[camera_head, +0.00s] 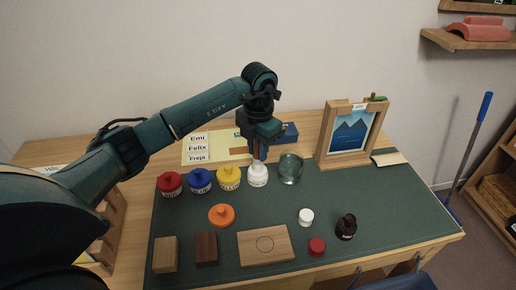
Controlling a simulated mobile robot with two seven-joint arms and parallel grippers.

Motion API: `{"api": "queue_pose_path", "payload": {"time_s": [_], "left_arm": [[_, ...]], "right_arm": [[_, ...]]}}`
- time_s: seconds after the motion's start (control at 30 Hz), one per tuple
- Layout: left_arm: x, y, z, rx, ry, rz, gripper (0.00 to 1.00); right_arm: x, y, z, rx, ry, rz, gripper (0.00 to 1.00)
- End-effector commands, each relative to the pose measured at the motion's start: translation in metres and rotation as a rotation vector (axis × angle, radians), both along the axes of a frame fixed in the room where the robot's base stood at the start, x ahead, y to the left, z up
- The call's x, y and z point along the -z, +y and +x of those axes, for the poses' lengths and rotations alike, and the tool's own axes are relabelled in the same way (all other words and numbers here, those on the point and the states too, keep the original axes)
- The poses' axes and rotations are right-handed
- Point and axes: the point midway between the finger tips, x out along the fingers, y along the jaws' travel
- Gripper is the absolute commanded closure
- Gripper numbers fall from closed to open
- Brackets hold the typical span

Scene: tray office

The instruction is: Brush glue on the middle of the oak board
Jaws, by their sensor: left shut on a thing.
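The oak board (283,251) is the pale rectangular board with a circle marked in its middle, lying flat at the mat's front. My left gripper (258,158) points down and is shut at the top of the white pot (258,179). The pot stands upright at the back of the mat, last in a row of pots. Its label is too small to read. The gripper partly hides what lies between its fingers. No separate brush can be made out. My right gripper is not in view.
Red (169,187), blue (199,183) and yellow (228,181) pots stand left of the white pot, a glass (291,169) right of it. An orange lidded thing (221,215), wooden blocks (206,250), a dark bottle (346,228) and a picture frame (328,146) stand around.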

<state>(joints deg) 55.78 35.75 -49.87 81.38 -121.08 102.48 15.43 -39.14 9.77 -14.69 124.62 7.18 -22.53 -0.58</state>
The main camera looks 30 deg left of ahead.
Motion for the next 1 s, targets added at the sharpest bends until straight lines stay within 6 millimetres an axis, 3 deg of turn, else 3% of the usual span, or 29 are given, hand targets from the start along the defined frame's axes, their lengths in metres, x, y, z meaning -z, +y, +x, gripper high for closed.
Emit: {"api": "queue_pose_path", "payload": {"time_s": [0.6, 1.0], "left_arm": [[-0.055, 0.000, 0.000, 0.000, -0.003, 0.000, 0.99], [-0.058, 0.000, 0.000, 0.000, -0.002, 0.000, 0.99]], "right_arm": [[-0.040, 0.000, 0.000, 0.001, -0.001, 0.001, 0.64], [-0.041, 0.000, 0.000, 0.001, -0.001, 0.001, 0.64]]}}
